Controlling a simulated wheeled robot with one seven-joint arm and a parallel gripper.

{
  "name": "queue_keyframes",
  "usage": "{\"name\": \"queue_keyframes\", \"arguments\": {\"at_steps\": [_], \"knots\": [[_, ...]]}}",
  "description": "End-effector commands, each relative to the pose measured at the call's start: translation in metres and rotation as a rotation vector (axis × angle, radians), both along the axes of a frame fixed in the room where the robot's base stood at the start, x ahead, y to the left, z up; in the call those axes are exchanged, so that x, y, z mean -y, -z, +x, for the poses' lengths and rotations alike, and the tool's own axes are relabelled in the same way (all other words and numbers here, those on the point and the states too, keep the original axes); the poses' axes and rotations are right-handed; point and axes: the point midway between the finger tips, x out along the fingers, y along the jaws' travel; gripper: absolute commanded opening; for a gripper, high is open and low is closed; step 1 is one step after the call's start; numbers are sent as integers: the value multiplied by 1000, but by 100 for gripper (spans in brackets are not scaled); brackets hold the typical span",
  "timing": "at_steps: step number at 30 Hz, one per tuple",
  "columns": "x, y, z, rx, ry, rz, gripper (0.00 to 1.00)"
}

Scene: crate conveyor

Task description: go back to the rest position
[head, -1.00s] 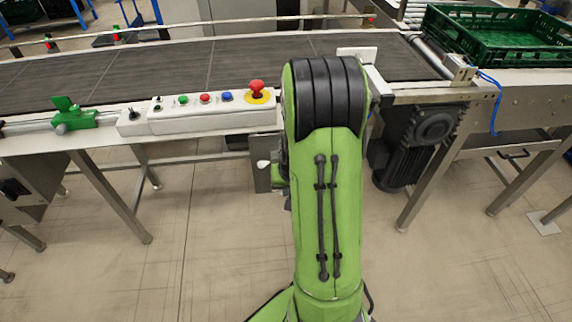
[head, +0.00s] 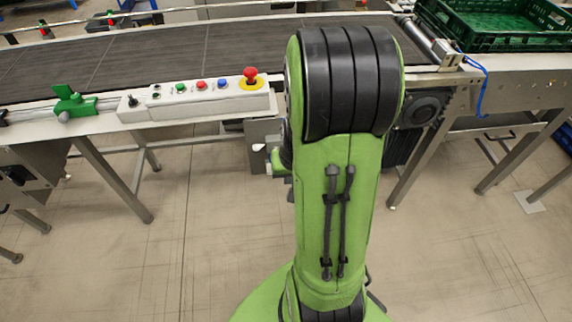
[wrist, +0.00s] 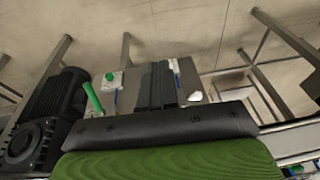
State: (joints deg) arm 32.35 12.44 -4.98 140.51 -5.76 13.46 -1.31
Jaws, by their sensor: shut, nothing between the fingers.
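My gripper (wrist: 157,68) shows in the wrist view as two dark fingers side by side, closed together with nothing held. They stand out from a black band above a green part of my arm. Behind them is a grey box (wrist: 190,80) with a white knob and a green button. In the head view my green arm stands upright in the middle and hides the gripper. The grey box (head: 262,135) shows partly to the left of the arm, under the conveyor edge.
The conveyor (head: 160,62) crosses ahead. A control panel (head: 200,103) with a red emergency button (head: 250,75) sits on its near edge. A green crate (head: 490,42) stands at the right. A dark motor (wrist: 45,115) is close at left in the wrist view. Floor in front is clear.

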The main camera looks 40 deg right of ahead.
Motion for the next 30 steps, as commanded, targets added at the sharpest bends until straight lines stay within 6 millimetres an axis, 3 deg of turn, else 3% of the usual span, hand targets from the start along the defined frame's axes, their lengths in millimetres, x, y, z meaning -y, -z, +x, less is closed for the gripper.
{"name": "queue_keyframes", "arguments": {"at_steps": [6, 19, 22, 25, 27, 30], "knots": [[-8, -11, -14, 0, -1, 0, 0], [-10, -16, -12, 4, -10, -3, 0], [-29, -57, -7, 34, -81, -25, 0], [-68, -126, -8, 85, -215, -60, 0], [-97, -173, -20, 119, -314, -83, 0], [-131, -226, -45, 169, -436, -110, 0]]}}
